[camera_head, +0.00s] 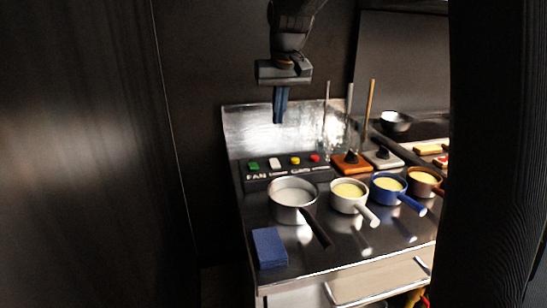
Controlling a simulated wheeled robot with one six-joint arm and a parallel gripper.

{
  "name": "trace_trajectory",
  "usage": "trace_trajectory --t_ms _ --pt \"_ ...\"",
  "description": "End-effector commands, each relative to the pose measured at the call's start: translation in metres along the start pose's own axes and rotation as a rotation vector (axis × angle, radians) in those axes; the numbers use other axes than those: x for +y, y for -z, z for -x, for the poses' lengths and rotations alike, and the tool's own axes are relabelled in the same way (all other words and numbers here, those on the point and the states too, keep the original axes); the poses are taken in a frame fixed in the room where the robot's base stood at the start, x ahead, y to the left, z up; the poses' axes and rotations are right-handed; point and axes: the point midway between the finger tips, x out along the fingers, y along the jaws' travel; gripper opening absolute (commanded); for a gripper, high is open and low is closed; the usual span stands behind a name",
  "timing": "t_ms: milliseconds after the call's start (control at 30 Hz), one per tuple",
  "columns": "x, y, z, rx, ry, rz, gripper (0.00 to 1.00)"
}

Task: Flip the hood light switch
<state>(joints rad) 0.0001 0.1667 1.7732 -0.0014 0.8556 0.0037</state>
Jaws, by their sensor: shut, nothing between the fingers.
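A dark control strip (262,174) runs along the back of the steel counter. It carries a green button (254,166), a white one (275,163), a yellow one (294,160) and a red one (315,158). The label under the green one reads FAN; the other labels are too small to read. To the right are an orange box (347,166) and a pale box (386,161), each with a black knob or toggle. I cannot tell which control is the hood light switch. My gripper (279,121) points down, shut and empty, in front of the steel backsplash, above the strip in the picture.
A steel pot (292,213), white pan (350,206), blue pan (388,199) and brown pan (423,188) stand in a row before the controls, handles towards the front. A blue sponge (269,247) lies front left.

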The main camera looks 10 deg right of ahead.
Motion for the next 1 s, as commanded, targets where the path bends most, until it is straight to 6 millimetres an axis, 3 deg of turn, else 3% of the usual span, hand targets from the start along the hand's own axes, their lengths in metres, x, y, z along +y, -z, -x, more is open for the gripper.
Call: trace_trajectory --t_ms 267,700,1000 --pt "-0.001 -0.001 -0.026 -0.003 0.001 0.002 0.0" --pt "-0.002 -0.003 -0.109 -0.004 0.001 0.003 0.0" --pt "-0.002 -0.008 -0.137 0.0 0.001 0.003 0.0"
